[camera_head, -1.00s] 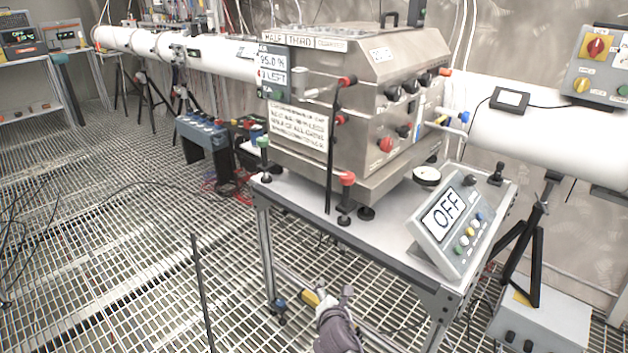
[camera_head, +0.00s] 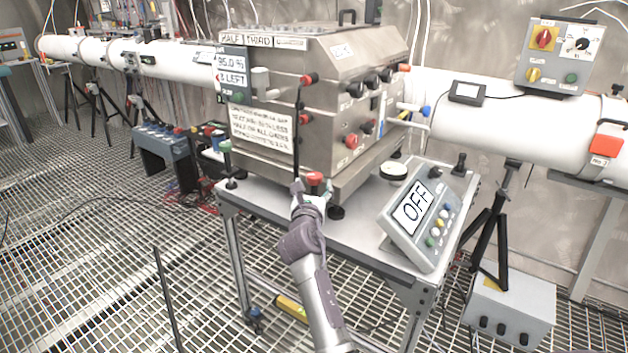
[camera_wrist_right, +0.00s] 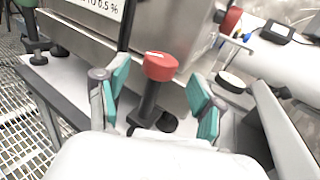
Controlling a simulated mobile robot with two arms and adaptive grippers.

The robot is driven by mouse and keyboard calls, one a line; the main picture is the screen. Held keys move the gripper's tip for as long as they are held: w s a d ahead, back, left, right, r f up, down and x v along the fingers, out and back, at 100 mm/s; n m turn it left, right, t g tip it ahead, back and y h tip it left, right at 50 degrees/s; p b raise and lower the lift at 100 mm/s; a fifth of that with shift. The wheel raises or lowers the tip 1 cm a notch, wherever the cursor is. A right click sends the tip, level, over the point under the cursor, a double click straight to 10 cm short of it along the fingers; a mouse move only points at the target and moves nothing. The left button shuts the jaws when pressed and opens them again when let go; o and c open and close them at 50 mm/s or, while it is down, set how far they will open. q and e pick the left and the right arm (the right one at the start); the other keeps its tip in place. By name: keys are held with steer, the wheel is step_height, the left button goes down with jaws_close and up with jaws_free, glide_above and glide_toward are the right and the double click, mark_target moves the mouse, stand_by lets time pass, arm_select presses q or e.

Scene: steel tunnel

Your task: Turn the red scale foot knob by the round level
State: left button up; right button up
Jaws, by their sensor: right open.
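The red scale foot knob (camera_head: 314,179) stands at the front corner of the steel box's base on the table. In the right wrist view the red knob (camera_wrist_right: 160,66) sits on a dark post, between the two teal finger pads. My right gripper (camera_head: 311,194) is at the knob; in the wrist view the right gripper (camera_wrist_right: 158,98) is open, with a gap on each side of the knob. The round level (camera_head: 393,171) is a white disc on the table to the right; it also shows in the wrist view (camera_wrist_right: 231,80). My left gripper is not in view.
The steel box (camera_head: 310,100) rises right behind the knob. A thin dark upright rod (camera_head: 297,125) stands just left of it. A tilted OFF display panel (camera_head: 420,215) is on the right of the table. A green foot knob (camera_head: 225,147) is at the left.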

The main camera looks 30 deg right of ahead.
mark_target(319, 183)
steer(key=shift+x, duration=2.05)
steer(key=c, duration=1.2)
steer(key=shift+o, duration=0.2)
steer(key=shift+r+p, duration=0.15)
steer(key=shift+p, duration=0.25)
steer(key=n+t+y+p, duration=0.1)
steer(key=n+y+p, duration=0.1)
steer(key=y+p, duration=0.1)
steer(key=n+t+y+p, duration=0.2)
steer(key=p, duration=0.4)
steer(key=shift+s+d+r+y, duration=0.1)
steer(key=shift+y, duration=0.3)
steer(key=shift+f+n+t+y+p, duration=0.25)
steer(key=shift+n+y+p, duration=0.2)
steer(key=shift+n+y, duration=0.5)
steer(key=shift+f+n+t+y, duration=0.1)
steer(key=shift+n+t+y, duration=0.15)
steer(key=shift+n+y, duration=1)
